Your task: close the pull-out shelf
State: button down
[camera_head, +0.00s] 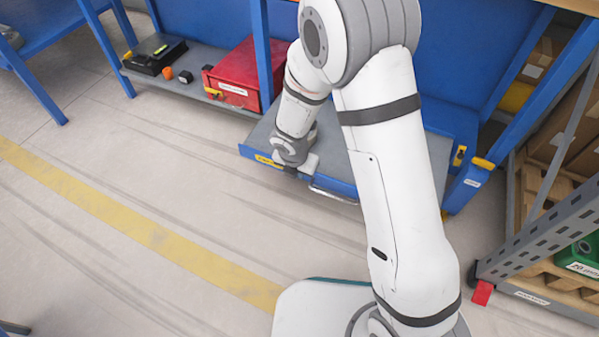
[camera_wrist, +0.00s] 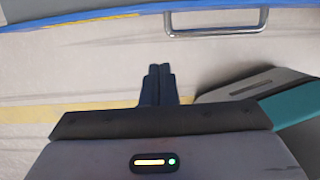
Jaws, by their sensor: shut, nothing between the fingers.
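The pull-out shelf (camera_head: 262,134) has a grey top and a blue front edge, and it sticks out low from the blue workbench. My arm hides its middle. Its metal bar handle (camera_head: 332,196) is on the front edge; the handle also shows at the top of the wrist view (camera_wrist: 216,33), right of centre, below the blue edge. My gripper (camera_head: 308,176) is at the shelf's front, left of the handle. In the wrist view my gripper (camera_wrist: 159,70) has its dark fingers together, empty, apart from the handle.
A red box (camera_head: 236,78) and a black case (camera_head: 154,55) sit on a low shelf at the upper left. A grey rack (camera_head: 540,232) with a green box (camera_head: 583,252) stands at the right. The floor at the left is open, with a yellow line (camera_head: 130,220).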

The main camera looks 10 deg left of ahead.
jog(key=w+d+f+b, duration=0.2)
jog(key=w+f+b, duration=0.2)
jog(key=f, duration=0.3)
jog(key=shift+w+b, duration=0.35)
jog(key=shift+w, duration=0.45)
